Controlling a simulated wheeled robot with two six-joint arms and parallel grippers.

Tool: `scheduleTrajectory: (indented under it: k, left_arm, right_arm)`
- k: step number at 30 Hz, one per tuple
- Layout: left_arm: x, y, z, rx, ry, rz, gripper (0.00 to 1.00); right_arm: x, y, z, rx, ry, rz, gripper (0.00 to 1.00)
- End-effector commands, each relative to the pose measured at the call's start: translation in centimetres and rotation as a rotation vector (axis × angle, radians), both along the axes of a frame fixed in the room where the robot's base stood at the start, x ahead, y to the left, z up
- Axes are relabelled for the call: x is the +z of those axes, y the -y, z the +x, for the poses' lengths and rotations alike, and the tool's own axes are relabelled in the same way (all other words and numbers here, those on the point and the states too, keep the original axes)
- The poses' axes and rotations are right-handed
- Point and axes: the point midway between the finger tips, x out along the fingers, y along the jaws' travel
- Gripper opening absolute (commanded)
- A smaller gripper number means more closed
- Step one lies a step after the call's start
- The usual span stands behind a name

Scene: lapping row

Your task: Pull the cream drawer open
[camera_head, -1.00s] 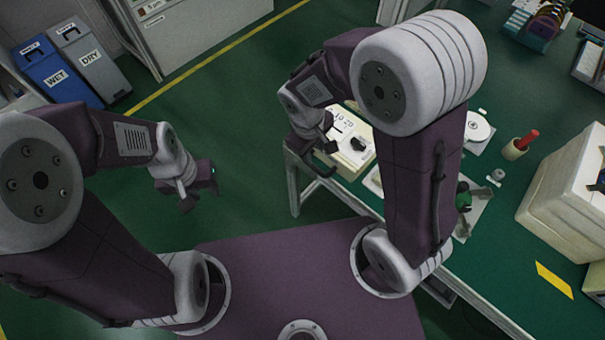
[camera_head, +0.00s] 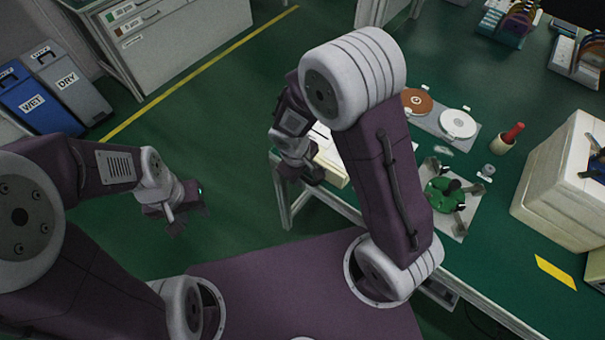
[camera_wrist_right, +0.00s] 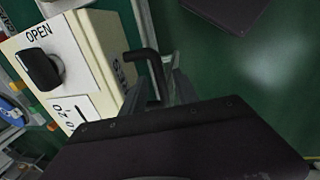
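The cream drawer unit (camera_head: 333,171) sits at the bench's left edge, partly hidden behind my right arm. In the right wrist view the cream unit (camera_wrist_right: 105,38) shows a white top panel with an OPEN label and a black knob (camera_wrist_right: 42,69). A black bent handle (camera_wrist_right: 146,55) stands out from its side. My right gripper (camera_head: 312,178) is at that side. In the wrist view its grey fingers (camera_wrist_right: 160,82) look apart, with the handle between or just over them; contact is unclear. No drawer gap is visible. My left gripper (camera_head: 190,215) is open and empty over the floor.
The green bench (camera_head: 505,260) holds a green fixture (camera_head: 444,190), two discs on a plate, a cup with a red-handled tool (camera_head: 503,143) and a large cream box (camera_head: 558,180). Blue and grey bins (camera_head: 38,103) stand far left. Floor left of the bench is clear.

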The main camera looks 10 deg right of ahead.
Motion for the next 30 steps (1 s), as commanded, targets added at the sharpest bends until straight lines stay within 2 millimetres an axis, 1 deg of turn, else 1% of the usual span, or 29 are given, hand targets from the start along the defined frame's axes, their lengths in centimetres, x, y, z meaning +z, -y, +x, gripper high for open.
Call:
scheduleTrajectory:
  k: [1,2,3,5,6,30]
  left_arm:
    - [0.02,0.00,0.00,0.000,0.000,0.000,0.36]
    - [0.02,0.00,0.00,0.000,0.000,0.000,0.36]
    - [0.02,0.00,0.00,0.000,0.000,0.000,0.36]
    - [0.02,0.00,0.00,0.000,0.000,0.000,0.36]
    - [0.02,0.00,0.00,0.000,0.000,0.000,0.36]
    - [0.02,0.00,0.00,0.000,0.000,0.000,0.36]
  right_arm:
    - [0.03,0.00,0.00,0.000,0.000,0.000,0.36]
    - [0.03,0.00,0.00,0.000,0.000,0.000,0.33]
    - [0.03,0.00,0.00,0.000,0.000,0.000,0.22]
    - [0.04,0.00,0.00,0.000,0.000,0.000,0.06]
    - [0.04,0.00,0.00,0.000,0.000,0.000,0.00]
    - [0.07,0.01,0.00,0.000,0.000,0.000,0.00]
